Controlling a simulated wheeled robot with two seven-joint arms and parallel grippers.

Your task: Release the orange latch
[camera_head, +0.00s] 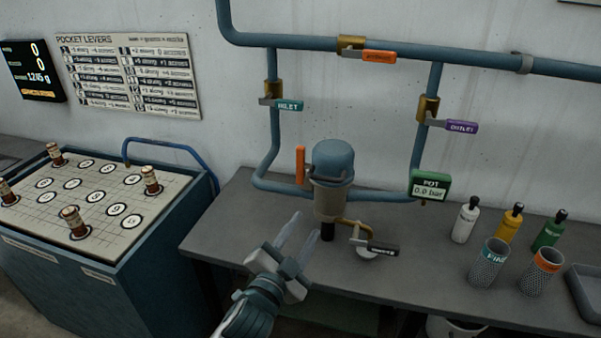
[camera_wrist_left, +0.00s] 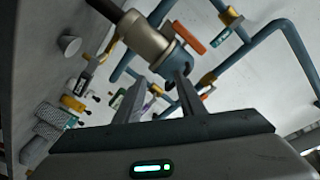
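The orange latch (camera_head: 300,165) stands upright at the left side of the blue-capped pot (camera_head: 333,165). It also shows in the left wrist view (camera_wrist_left: 196,34) beside the pot's tan body (camera_wrist_left: 148,42). My left gripper (camera_head: 305,238) is open and empty, its fingers pointing up toward the pot from the front left. It is apart from the latch, below it in the head view. In the left wrist view the two fingers stand apart below the pot, with nothing between them. My right gripper is not in view.
Blue pipes with inlet (camera_head: 284,104), outlet (camera_head: 459,127) and orange-tagged (camera_head: 379,57) valves run behind the pot. A black-handled drain valve (camera_head: 378,248) sticks out at the pot's right. Bottles and mesh cups (camera_head: 488,262) stand at the right. The bench left of the pot is clear.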

